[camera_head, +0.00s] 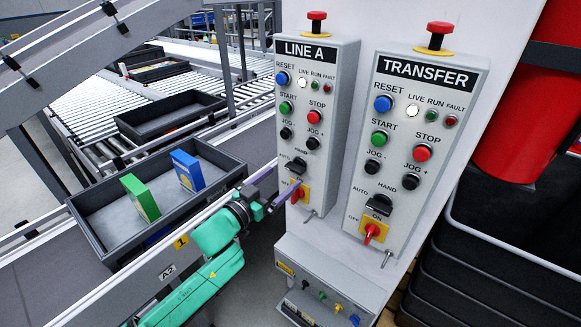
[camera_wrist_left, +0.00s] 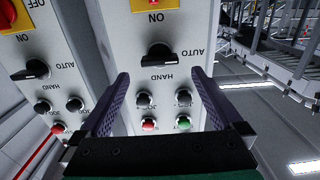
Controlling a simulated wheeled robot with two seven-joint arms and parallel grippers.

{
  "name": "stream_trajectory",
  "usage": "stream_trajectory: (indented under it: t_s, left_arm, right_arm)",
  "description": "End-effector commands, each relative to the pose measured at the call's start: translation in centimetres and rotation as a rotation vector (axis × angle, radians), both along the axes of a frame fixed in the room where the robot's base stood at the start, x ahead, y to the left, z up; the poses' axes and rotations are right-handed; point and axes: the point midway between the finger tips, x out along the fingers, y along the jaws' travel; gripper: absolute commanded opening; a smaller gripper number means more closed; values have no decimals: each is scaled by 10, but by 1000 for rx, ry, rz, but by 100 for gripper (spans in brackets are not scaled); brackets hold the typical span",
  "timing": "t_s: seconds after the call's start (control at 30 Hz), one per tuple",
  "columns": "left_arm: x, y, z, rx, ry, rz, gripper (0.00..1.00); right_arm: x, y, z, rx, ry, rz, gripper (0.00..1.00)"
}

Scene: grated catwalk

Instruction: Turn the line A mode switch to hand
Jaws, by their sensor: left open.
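The line A panel (camera_head: 318,120) is a grey box on a sloped post, marked LINE A. Its mode switch (camera_head: 296,165) is a black knob low on the panel, with AUTO and HAND printed by it. In the left wrist view the knob (camera_wrist_left: 157,56) shows upside down, between and beyond my fingers; I cannot tell for sure which mark it points to. My left gripper (camera_head: 282,190) is open, its purple fingers just in front of the panel at the switch's height. In the left wrist view the gripper (camera_wrist_left: 158,74) holds nothing. My right gripper is not in view.
A red and yellow ON/OFF switch (camera_head: 299,193) sits just below the mode switch. The TRANSFER panel (camera_head: 425,150) stands close on the right with a like knob (camera_head: 379,204). A conveyor with a grey tray (camera_head: 95,245) lies left. A lower box (camera_head: 330,285) juts out below.

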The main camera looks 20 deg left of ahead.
Motion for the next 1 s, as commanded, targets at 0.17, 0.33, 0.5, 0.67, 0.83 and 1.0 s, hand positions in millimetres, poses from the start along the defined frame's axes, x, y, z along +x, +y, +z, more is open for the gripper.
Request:
stream_trajectory:
  t_s: [0.17,0.33,0.5,0.67,0.83,1.0]
  left_arm:
    - [36,-13,2,-2,0,2,100]
    - [47,-19,0,0,0,0,100]
    - [47,-19,-1,0,1,0,100]
    - [46,-18,-1,0,1,1,46]
    - [46,-18,-1,1,1,1,17]
    - [46,-18,-1,19,-6,1,17]
  right_arm:
    - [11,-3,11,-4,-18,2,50]
    - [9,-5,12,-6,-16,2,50]
    - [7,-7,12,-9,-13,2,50]
    - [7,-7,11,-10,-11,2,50]
    - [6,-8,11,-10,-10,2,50]
    - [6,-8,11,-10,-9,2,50]
